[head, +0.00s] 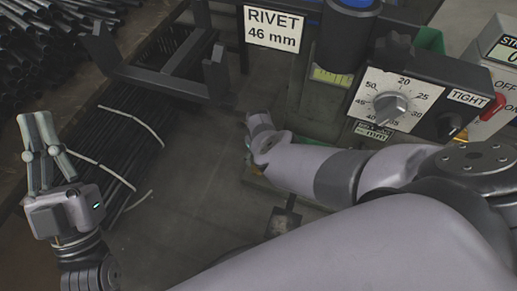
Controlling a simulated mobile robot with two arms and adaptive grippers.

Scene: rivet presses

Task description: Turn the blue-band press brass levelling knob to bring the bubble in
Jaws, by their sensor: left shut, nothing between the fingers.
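The press with the blue band (355,3) stands at the top right of the head view. A yellow-green level vial (332,76) sits on its front; the bubble is too small to place. My right arm reaches in from the right, low in front of the press, and its wrist covers most of the spot below. A small brass-coloured patch (257,170) shows beside that wrist, possibly part of the levelling knob. The right gripper's fingers cannot be made out, nor any contact with the knob. My left gripper (37,117) is shut and empty at the far left, fingers pointing up, away from the press.
A dial box (398,97) with a grey knob and a TIGHT label is right of the vial. A RIVET 46 mm sign (273,28) hangs on a dark frame. Bundled dark rods (110,145) lie between the left gripper and the press. A switch box (497,75) stands far right.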

